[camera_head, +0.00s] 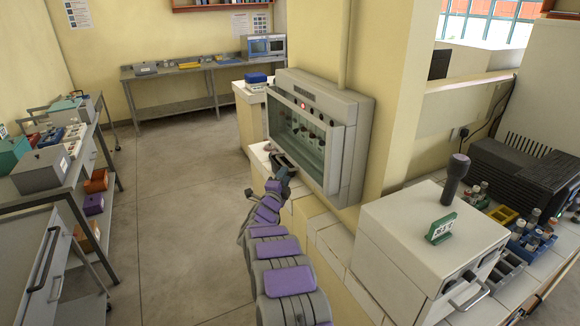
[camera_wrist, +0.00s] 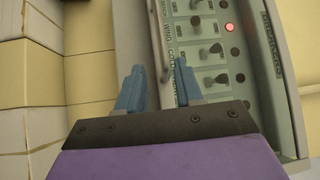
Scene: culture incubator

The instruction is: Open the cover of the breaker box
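The grey breaker box (camera_head: 358,150) is mounted on the yellow wall right of centre in the head view. Its clear, greenish cover (camera_head: 305,142) lies across the front, with switches visible behind it. In the wrist view the box (camera_wrist: 270,80) fills the right side, with switches and a lit red lamp. A bar-like edge or handle (camera_wrist: 160,40) of the cover runs upright there. My gripper (camera_wrist: 160,66) is open, with its two blue-grey fingers on either side of this bar. In the head view my gripper (camera_head: 281,168) is at the cover's lower left; contact is unclear.
A white tiled ledge (camera_head: 318,222) runs below the box. A shelf cart (camera_head: 75,190) with equipment stands at left. The floor (camera_head: 170,220) between is clear.

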